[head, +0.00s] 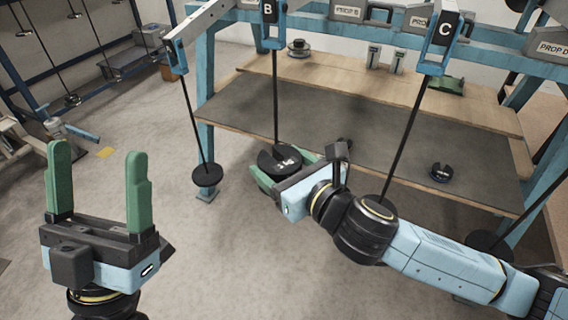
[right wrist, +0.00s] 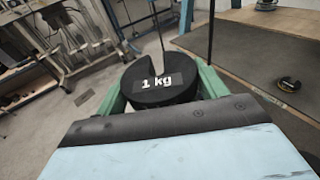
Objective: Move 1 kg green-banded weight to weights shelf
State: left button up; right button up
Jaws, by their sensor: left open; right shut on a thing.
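A black slotted weight marked 1 kg (right wrist: 160,92) is between the green fingers of my right gripper (right wrist: 158,98); no green band shows on its visible faces. In the head view the weight (head: 271,161) is at the lower end of the rod of lever B (head: 268,12). I cannot tell whether the rod is in its slot. My right gripper (head: 284,168) is shut on the weight, in front of the bench. My left gripper (head: 97,185) is open and empty at the left. No shelf labelled for weights can be made out.
The bench has a dark mat (head: 335,120) and a raised wooden board (head: 440,108) behind it. A hanging disc (head: 207,175) is left of the held weight. The rod of lever C (head: 408,125) passes behind my right arm.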

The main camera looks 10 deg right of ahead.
jog(key=shift+w+d+r, duration=0.15)
jog(key=shift+d, duration=0.05)
